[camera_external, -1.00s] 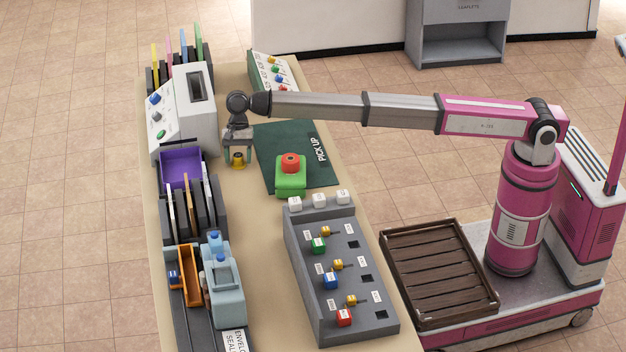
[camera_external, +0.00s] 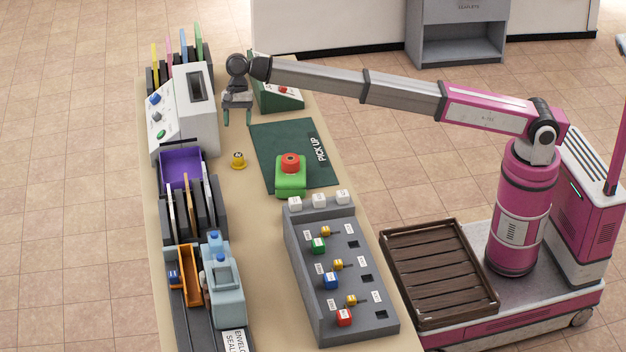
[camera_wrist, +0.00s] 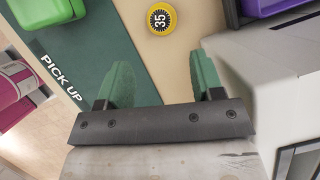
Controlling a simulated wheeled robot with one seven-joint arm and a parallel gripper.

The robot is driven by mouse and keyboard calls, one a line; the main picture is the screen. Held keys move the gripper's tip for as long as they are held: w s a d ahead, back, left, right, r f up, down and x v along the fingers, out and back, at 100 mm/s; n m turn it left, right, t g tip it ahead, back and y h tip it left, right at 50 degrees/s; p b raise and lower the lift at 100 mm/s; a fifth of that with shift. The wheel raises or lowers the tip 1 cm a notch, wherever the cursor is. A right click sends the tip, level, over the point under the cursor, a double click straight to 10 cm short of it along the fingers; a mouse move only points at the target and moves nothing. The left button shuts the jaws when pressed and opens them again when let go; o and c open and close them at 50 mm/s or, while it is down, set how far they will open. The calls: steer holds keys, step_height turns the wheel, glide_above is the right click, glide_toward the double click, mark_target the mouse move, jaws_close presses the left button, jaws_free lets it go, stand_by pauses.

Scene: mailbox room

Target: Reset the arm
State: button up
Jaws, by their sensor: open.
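My gripper (camera_external: 237,118) is open and empty, pointing down above the table, between the white machine and the green mat. Its two green fingers also show in the wrist view (camera_wrist: 163,85), spread apart with nothing between them. A small yellow round piece (camera_external: 238,161) stands on the bare table below and slightly nearer than the gripper, apart from it. In the wrist view this piece (camera_wrist: 161,19) has a dark top marked 35. My arm reaches across from its pink base at the right.
The white machine (camera_external: 195,110) stands close left of my gripper. The dark green PICK UP mat (camera_external: 285,145) holds a green block with a red button (camera_external: 290,172). A purple bin (camera_external: 181,168), a grey switch panel (camera_external: 335,270) and a sloped green box (camera_external: 275,97) stand around.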

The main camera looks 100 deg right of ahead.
steer(key=shift+d+r, duration=0.1)
steer(key=shift+r, duration=0.1)
steer(key=s+a+f+n+t, duration=0.1)
steer(key=s+a+f, duration=0.1)
steer(key=s, duration=0.7)
steer(key=s+a+f+n+t, duration=0.1)
steer(key=s+a, duration=0.4)
steer(key=s, duration=0.5)
steer(key=s+a+f+n+t, duration=0.1)
steer(key=s+a+f+n, duration=0.2)
steer(key=s, duration=0.7)
steer(key=shift+a+y, duration=0.2)
steer(key=shift+y, duration=0.2)
steer(key=s+a+f+n, duration=0.3)
steer(key=s+f+n, duration=0.1)
steer(key=s+f, duration=0.55)
steer(key=s+f+n+g+h, duration=0.2)
steer(key=s+f+n, duration=0.3)
steer(key=f, duration=0.8)
steer(key=s+d+f+n+g+h, duration=0.1)
steer(key=s+f+n+h, duration=0.2)
steer(key=f, duration=1)
steer(key=s+n, duration=0.2)
steer(key=n, duration=0.1)
steer(key=shift+f+g, duration=0.35)
steer(key=shift+g, duration=0.05)
